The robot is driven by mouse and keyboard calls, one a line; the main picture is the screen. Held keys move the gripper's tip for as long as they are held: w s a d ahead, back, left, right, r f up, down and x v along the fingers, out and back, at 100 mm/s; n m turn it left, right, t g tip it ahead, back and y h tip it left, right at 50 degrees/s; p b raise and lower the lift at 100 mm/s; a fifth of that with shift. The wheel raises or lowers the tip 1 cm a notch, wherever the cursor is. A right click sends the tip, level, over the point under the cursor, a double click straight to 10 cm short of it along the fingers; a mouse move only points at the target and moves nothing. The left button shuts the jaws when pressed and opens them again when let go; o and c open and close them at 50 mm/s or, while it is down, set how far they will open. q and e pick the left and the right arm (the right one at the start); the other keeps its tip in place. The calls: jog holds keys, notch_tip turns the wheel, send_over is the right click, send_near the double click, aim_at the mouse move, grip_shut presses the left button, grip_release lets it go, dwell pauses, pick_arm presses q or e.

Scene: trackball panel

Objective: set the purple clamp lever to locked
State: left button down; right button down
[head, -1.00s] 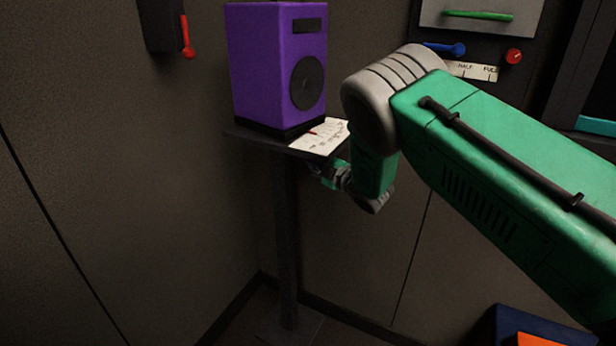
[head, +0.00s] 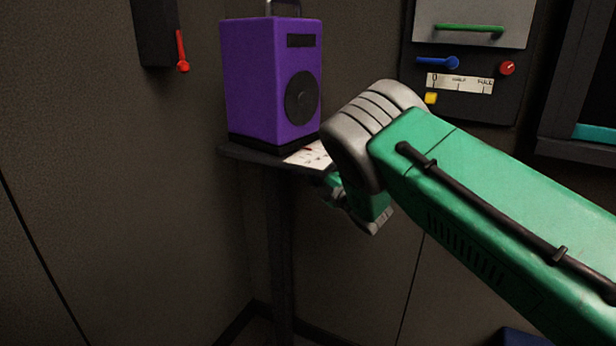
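I see no purple clamp lever in the head view. The only purple thing is a speaker-like box (head: 262,75) with a dark round grille, standing on a small dark shelf (head: 235,152). My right arm, green and grey, comes in from the right and bends down in front of the shelf. Its far end, with what may be my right gripper (head: 336,190), is small, dark and partly hidden behind the arm, by the shelf's right edge. I cannot tell whether it is open or shut. My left gripper is not in view.
A red lever (head: 181,52) hangs from a dark box at upper left. A wall panel at upper right has a green handle (head: 470,28), a blue lever (head: 440,63), a red knob (head: 508,67) and a yellow button (head: 431,98). A paper sheet (head: 308,156) lies on the shelf.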

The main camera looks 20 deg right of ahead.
jog(key=shift+s+d+f, duration=0.15)
jog(key=shift+d+f, duration=0.05)
jog(key=shift+d, duration=0.15)
dwell(0.4)
jog(key=c, duration=1.9)
grip_release()
jog(key=shift+r, duration=0.1)
jog(key=o, duration=0.3)
jog(key=shift+s+d+r, duration=0.15)
jog(key=shift+s, duration=0.1)
jog(key=shift+w, duration=0.1)
jog(key=v, duration=1.2)
jog(key=shift+f, duration=0.25)
